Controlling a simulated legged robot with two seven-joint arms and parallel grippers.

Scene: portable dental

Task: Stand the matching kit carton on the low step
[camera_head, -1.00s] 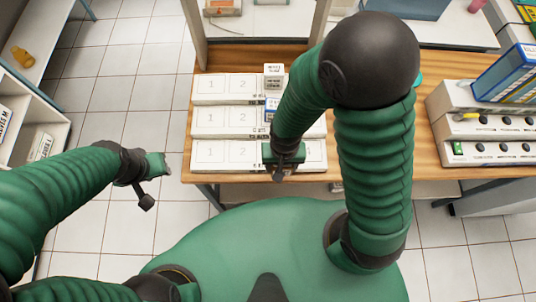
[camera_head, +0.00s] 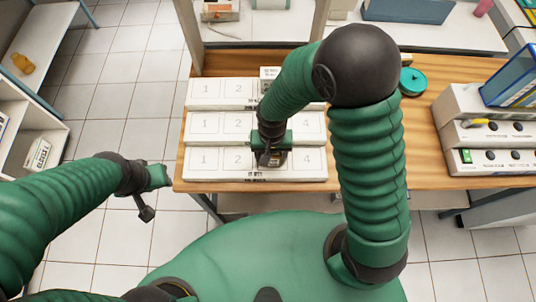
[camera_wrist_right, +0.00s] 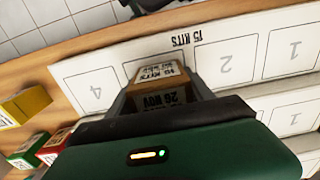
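The white low step (camera_head: 210,162) is the nearest of three numbered steps. My right gripper (camera_head: 270,158) is over its third space, between numbers 2 and 4. In the right wrist view, my right gripper (camera_wrist_right: 157,85) is closed around a small carton (camera_wrist_right: 158,82) with a pale labelled top and a dark, shaded side reading "26 NOV". The low step (camera_wrist_right: 235,60) shows "15 KITS" on its edge. I cannot tell whether the carton touches the step. My left gripper (camera_head: 158,177) hangs left of the table, away from the steps; its fingers are unclear.
A white carton (camera_head: 268,75) stands on the top step (camera_head: 205,92), partly behind my arm. Yellow (camera_wrist_right: 27,103), green (camera_wrist_right: 27,148) and red (camera_wrist_right: 55,143) cartons show beside the steps. A teal round object (camera_head: 412,82) and stacked white units (camera_head: 470,132) are at the right.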

